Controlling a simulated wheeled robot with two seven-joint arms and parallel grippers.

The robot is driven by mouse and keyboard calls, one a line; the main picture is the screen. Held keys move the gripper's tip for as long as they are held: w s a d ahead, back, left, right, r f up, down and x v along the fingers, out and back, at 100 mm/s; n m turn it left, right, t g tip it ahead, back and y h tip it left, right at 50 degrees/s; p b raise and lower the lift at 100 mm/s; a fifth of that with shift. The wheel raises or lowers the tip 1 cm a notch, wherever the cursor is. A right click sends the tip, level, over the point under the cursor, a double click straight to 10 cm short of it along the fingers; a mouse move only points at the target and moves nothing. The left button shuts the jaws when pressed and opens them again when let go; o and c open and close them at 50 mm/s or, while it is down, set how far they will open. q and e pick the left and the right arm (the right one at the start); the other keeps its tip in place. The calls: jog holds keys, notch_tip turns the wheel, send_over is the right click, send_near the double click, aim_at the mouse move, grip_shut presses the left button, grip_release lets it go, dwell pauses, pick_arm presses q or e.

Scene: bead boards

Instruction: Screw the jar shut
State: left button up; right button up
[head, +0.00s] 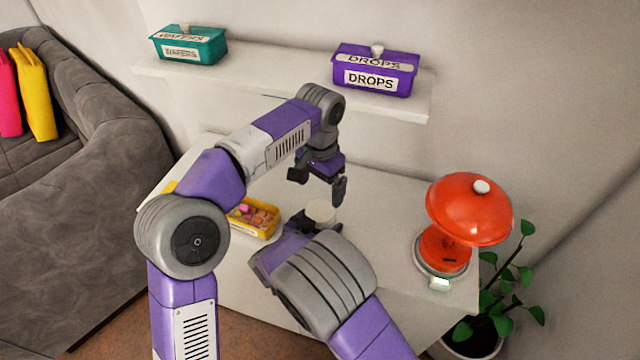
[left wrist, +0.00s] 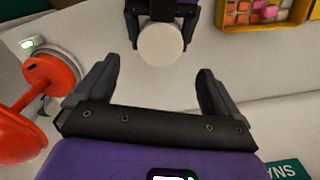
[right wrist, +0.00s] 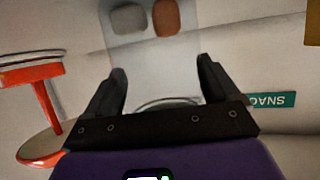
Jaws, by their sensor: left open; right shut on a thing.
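The jar's pale round lid (head: 320,211) shows in the head view above the table, and as a white disc (left wrist: 160,45) in the left wrist view. The clear jar (right wrist: 150,52) shows in the right wrist view with brown and dark pieces inside. My right gripper (right wrist: 162,82) is shut on the jar; its fingers stand either side of the lid in the left wrist view. My left gripper (head: 319,187) is open and empty just above the lid, its fingers (left wrist: 157,75) pointing toward it. Whether the lid is threaded on cannot be told.
A yellow tray of sweets (head: 270,233) stands left of the jar. A red scale (head: 470,208) stands at the table's right end. A shelf (head: 280,88) behind holds a teal box (head: 190,46) and a purple box (head: 375,72). A plant (head: 505,290) is at the right.

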aim_at(320, 211)
pick_arm(q)
jog(key=shift+f, duration=4)
jog(key=c, duration=1.1)
jog(key=m, duration=0.6)
jog(key=o, duration=1.2)
jog(key=shift+s, duration=0.1)
jog(key=shift+c, duration=0.2)
